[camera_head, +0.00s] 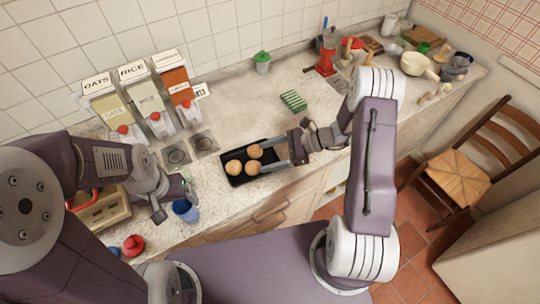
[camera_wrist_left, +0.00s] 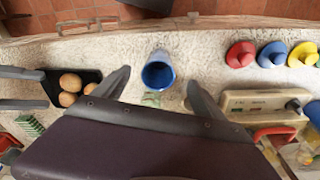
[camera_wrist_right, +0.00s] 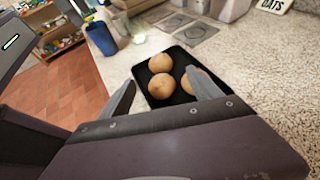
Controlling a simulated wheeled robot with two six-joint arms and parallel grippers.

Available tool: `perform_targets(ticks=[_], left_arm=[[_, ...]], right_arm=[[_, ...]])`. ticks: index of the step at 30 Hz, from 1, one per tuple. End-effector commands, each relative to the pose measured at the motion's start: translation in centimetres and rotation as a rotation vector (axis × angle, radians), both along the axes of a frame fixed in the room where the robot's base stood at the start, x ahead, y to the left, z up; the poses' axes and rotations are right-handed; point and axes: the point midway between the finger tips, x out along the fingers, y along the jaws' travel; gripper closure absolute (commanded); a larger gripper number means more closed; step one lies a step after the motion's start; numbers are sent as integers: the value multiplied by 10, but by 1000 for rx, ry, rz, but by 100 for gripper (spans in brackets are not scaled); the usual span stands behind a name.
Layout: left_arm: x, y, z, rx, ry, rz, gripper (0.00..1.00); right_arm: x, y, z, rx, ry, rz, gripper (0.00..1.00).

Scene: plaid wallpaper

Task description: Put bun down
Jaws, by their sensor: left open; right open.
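Three round brown buns lie on a black tray on the counter. In the head view one bun (camera_head: 254,151) is at the back right, one (camera_head: 234,167) at the left and one (camera_head: 252,168) at the front. The tray (camera_head: 268,174) also shows in the right wrist view (camera_wrist_right: 143,72), with its buns (camera_wrist_right: 161,86) between and beyond my fingers. My right gripper (camera_head: 284,152) is open at the tray's right side, close to the buns; whether it touches one I cannot tell. My left gripper (camera_head: 174,200) is open and empty near the blue cup (camera_head: 186,210), which shows between its fingers in the left wrist view (camera_wrist_left: 158,72).
Oats and rice dispensers (camera_head: 147,103) stand behind the tray on the left. A toaster (camera_head: 104,212) and a red knob-like object (camera_head: 133,245) are at the left front. A green striped block (camera_head: 293,101) lies behind the right gripper.

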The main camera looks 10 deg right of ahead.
Motion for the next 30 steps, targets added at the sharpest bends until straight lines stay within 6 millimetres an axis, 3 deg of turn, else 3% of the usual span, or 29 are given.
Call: perform_targets(ticks=[7, 9, 11, 14, 15, 18, 24, 30], left_arm=[[0, 0, -1, 0, 0, 0, 19], [0, 0, -1, 0, 0, 0, 19], [0, 0, -1, 0, 0, 0, 19], [0, 0, -1, 0, 0, 0, 19], [0, 0, -1, 0, 0, 0, 19], [0, 0, -1, 0, 0, 0, 19], [0, 0, -1, 0, 0, 0, 19], [0, 0, -1, 0, 0, 0, 19]], right_arm=[[-3, -8, 4, -4, 0, 6, 27], [-12, -4, 7, -43, -15, 60, 27], [-33, 0, 11, -129, -51, 174, 27], [-83, -5, 19, -358, -174, 481, 27], [-102, -13, 22, -461, -243, 620, 27], [-130, -41, 32, -695, -444, 943, 27], [-136, -74, 54, -984, -794, 1365, 27], [-132, -79, 61, -1046, -889, 1465, 27]])
